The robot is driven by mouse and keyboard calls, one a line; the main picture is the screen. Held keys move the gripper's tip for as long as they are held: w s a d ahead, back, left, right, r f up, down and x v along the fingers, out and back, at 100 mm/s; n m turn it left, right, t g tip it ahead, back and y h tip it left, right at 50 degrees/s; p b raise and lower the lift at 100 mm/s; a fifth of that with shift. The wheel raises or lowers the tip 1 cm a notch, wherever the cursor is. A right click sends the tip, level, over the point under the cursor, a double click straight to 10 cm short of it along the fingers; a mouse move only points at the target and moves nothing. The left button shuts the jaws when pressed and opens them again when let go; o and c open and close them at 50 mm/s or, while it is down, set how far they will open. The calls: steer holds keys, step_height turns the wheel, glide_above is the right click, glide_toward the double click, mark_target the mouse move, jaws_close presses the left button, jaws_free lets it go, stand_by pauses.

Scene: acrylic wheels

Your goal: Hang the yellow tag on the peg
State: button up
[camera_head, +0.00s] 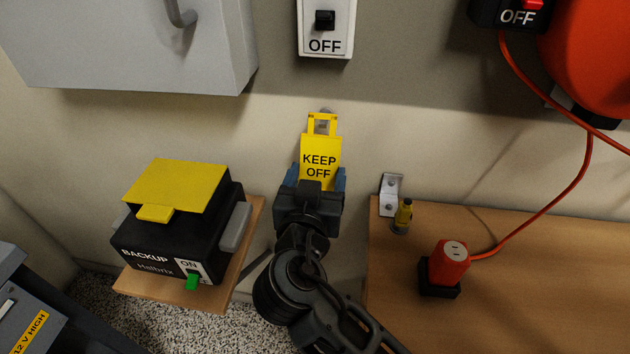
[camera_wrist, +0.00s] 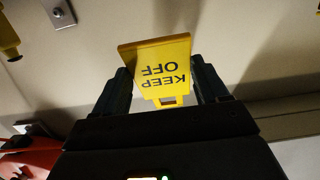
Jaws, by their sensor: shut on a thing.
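The yellow tag (camera_head: 320,158), lettered "KEEP OFF", is upright between the blue-grey fingers of my gripper (camera_head: 317,178), close to the wall. The fingers are shut on its sides. Its open loop is at the top. A small grey peg (camera_head: 326,111) shows on the wall at the loop's top edge. I cannot tell whether the loop is around the peg or in front of it. In the wrist view the tag (camera_wrist: 165,68) appears upside down between the fingers, its loop pointing down; the peg cannot be made out there.
A white switch box (camera_head: 325,28) marked "OFF" is on the wall above. A black backup unit (camera_head: 170,235) with a yellow top stands on a wooden shelf at left. At right, a wooden bench (camera_head: 540,290) carries a red plug (camera_head: 451,262) and a small yellow item (camera_head: 403,213).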

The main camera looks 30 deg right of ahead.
steer(key=shift+w+d+f, duration=0.1)
steer(key=shift+w+d, duration=0.2)
steer(key=shift+w, duration=0.1)
steer(key=shift+w+d+f+b, duration=0.1)
steer(key=shift+w+f+b, duration=0.05)
steer(key=shift+f+b, duration=0.2)
steer(key=shift+w+d+f+b, duration=0.2)
steer(key=shift+w+b, duration=0.1)
steer(key=shift+b, duration=0.35)
steer(key=o, duration=1)
steer(key=shift+c, duration=0.2)
